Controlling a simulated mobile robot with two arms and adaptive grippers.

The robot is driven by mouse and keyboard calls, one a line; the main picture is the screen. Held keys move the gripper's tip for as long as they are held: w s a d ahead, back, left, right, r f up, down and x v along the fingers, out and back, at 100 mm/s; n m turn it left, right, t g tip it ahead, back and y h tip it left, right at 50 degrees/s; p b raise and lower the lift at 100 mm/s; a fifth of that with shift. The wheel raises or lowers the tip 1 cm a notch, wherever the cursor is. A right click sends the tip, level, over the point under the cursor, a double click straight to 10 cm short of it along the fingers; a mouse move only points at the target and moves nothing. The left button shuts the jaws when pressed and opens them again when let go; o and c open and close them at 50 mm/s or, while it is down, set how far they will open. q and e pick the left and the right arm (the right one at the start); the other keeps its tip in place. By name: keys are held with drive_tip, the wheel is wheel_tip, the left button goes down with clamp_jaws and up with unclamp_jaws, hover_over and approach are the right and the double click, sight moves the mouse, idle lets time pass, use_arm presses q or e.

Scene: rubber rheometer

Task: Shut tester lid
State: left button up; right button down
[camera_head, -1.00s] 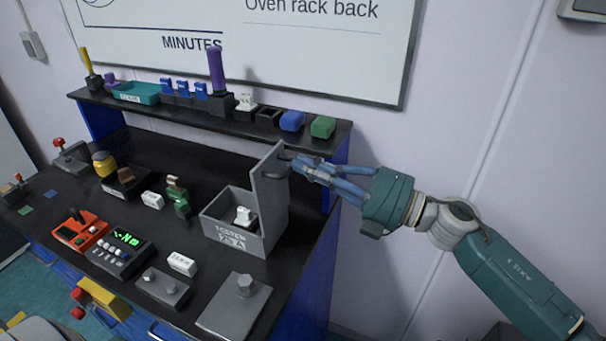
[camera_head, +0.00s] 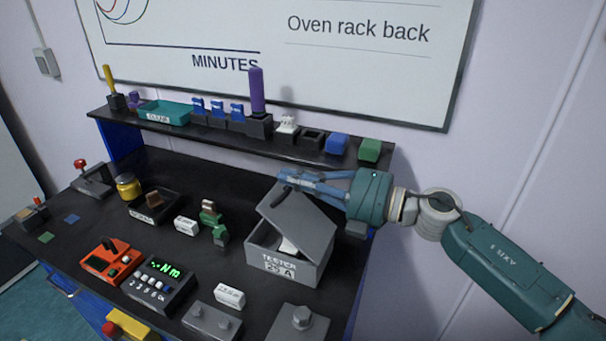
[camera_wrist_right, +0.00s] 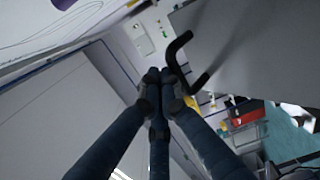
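The grey tester box (camera_head: 290,262), labelled "TESTER 25 A", stands on the black bench at the right. Its hinged lid (camera_head: 305,222) is partly open and slants over the box, with a gap at the front and left. A white piece (camera_head: 288,245) shows partly inside. The dark lid handle (camera_head: 281,196) is on the lid's upper left part. My right gripper (camera_head: 281,178) is at the lid's top edge, beside the handle. In the right wrist view its fingertips (camera_wrist_right: 158,78) are together, next to the handle (camera_wrist_right: 178,62), with nothing visible between them. My left gripper is not in view.
A raised shelf (camera_head: 215,143) with blocks and a purple cylinder (camera_head: 257,90) runs behind the tester. A green stacked piece (camera_head: 212,220), a white block (camera_head: 229,296), a black meter (camera_head: 160,284) and a grey bolted plate (camera_head: 298,322) stand nearby.

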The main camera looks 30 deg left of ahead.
sight(278, 195)
drive_tip(key=a+f, duration=0.2)
drive_tip(key=a, duration=0.1)
drive_tip(key=shift+s+a+f, duration=0.1)
drive_tip(key=shift+a+f, duration=0.1)
drive_tip(key=shift+h, duration=0.8)
drive_tip(key=a+f+b, duration=0.1)
drive_tip(key=a+f, duration=0.1)
drive_tip(key=f, duration=0.1)
drive_tip(key=shift+s+a+f, duration=0.1)
drive_tip(key=shift+a, duration=0.3)
drive_tip(key=shift+a+f+b, duration=0.55)
drive_tip(key=shift+a+f, duration=0.15)
drive_tip(key=shift+f, duration=0.3)
